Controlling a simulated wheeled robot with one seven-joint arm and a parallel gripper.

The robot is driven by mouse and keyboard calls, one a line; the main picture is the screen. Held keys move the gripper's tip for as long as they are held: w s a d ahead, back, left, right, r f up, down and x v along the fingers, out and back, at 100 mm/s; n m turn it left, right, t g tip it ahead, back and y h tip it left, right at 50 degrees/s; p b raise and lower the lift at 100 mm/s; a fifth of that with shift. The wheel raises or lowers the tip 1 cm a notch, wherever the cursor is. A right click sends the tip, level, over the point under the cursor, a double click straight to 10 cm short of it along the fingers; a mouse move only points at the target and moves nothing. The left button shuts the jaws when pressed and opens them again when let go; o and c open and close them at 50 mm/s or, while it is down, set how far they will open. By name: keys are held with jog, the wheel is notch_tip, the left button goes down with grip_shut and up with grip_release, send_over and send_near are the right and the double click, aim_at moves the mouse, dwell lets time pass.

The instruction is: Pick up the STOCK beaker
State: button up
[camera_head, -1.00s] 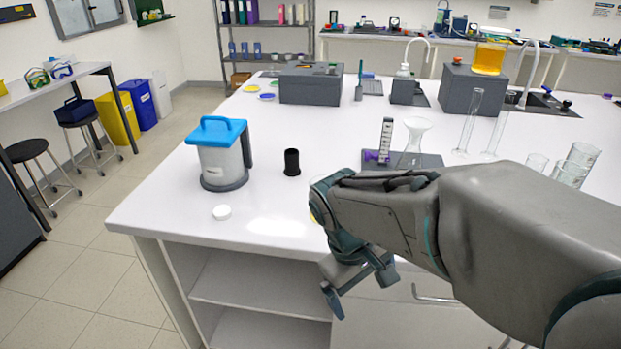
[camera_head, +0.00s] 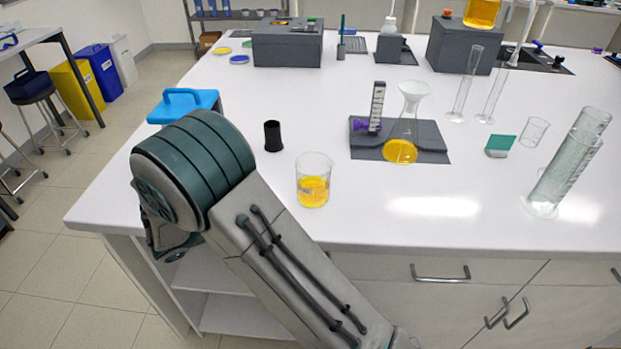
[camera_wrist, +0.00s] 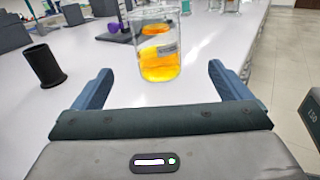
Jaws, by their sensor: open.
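A clear glass beaker with orange-yellow liquid (camera_head: 313,188) stands upright on the white bench near its front edge. In the wrist view the beaker (camera_wrist: 158,58) shows a small label that I cannot read. My gripper (camera_wrist: 160,82) is open and empty, its two blue-grey fingers spread to either side. The beaker appears ahead of the fingers, roughly midway between them, with no visible contact. In the head view my arm covers the left front of the bench and my fingers cannot be made out.
A black cylinder (camera_head: 273,136) stands left of the beaker; it also shows in the wrist view (camera_wrist: 45,66). Behind right are a flask with funnel (camera_head: 402,130) on a grey mat (camera_head: 432,143). Tall glass cylinders (camera_head: 570,165) stand far right.

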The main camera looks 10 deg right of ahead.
aim_at(299, 186)
jog(key=p+x, duration=0.1)
jog(key=x, duration=0.7)
jog(key=shift+w+f+p+x, duration=0.15)
jog(key=shift+p+x, duration=0.1)
jog(key=shift+x, duration=1.2)
jog(key=shift+w+f+p+x, duration=0.15)
jog(key=shift+p+x, duration=0.1)
jog(key=shift+x, duration=1.15)
jog(key=shift+a, duration=0.1)
jog(key=c, duration=1.3)
